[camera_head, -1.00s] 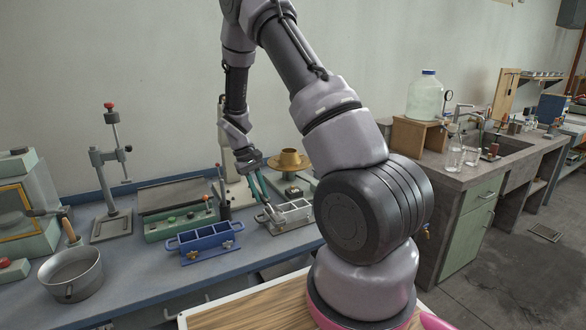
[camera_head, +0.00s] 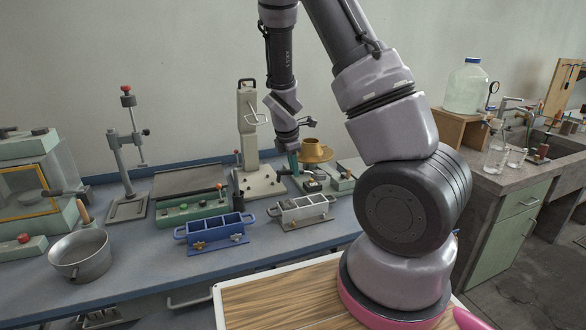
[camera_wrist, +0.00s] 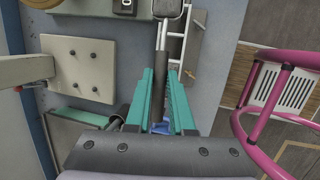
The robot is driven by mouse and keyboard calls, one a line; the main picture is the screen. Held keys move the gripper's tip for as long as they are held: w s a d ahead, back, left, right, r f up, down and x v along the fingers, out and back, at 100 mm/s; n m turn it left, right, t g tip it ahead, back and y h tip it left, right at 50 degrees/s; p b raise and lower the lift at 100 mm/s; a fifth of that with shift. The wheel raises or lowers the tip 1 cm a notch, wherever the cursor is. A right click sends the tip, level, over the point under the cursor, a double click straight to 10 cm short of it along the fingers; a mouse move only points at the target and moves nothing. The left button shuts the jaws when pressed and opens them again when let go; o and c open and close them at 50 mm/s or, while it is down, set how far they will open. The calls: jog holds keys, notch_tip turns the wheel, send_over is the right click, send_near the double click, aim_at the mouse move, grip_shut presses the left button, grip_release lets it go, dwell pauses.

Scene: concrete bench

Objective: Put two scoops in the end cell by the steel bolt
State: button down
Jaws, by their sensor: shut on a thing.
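My gripper (camera_head: 293,162) is raised behind the pale grey mould, near the brass funnel-like piece. In the wrist view its teal fingers (camera_wrist: 161,78) are shut on the handle of a scoop (camera_wrist: 162,50). The scoop's dark end (camera_wrist: 167,8) is cut by the top edge, so its load cannot be told. The grey mould (camera_head: 302,210) stands on the bench with open cells and small bolts along its front. It also shows beside the scoop in the wrist view (camera_wrist: 179,50). A blue mould (camera_head: 212,232) with brass-coloured bolts is to its left. The cells' fill is too small to tell.
A metal pan (camera_head: 80,252) stands at the bench's front left. A green-based device (camera_head: 192,212), a stand (camera_head: 128,205) and a pale upright press (camera_head: 250,140) are behind the moulds. The brass piece (camera_head: 314,151) is close to my gripper. Bench in front of the moulds is clear.

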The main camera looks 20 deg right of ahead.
jog(key=shift+w+d+r+m+g+y, duration=0.15)
jog(key=shift+d+r+y, duration=0.1)
jog(key=shift+d+y, duration=0.55)
jog(key=shift+d+r+m+g+y, duration=0.2)
jog(key=shift+d+y, duration=0.15)
jog(key=shift+y, duration=0.75)
jog(key=shift+w+d+r+m+y, duration=0.1)
jog(key=shift+d+r+y, duration=0.1)
jog(key=shift+d+y, duration=0.8)
jog(key=shift+w+d+r+m+y, duration=0.1)
jog(key=shift+d+r+y, duration=0.15)
jog(key=shift+d+y, duration=0.8)
jog(key=shift+w+d+r+m+y, duration=0.1)
jog(key=shift+d+r+y, duration=0.1)
jog(key=shift+d+y, duration=0.8)
jog(key=shift+a+y, duration=0.25)
jog(key=shift+a, duration=0.05)
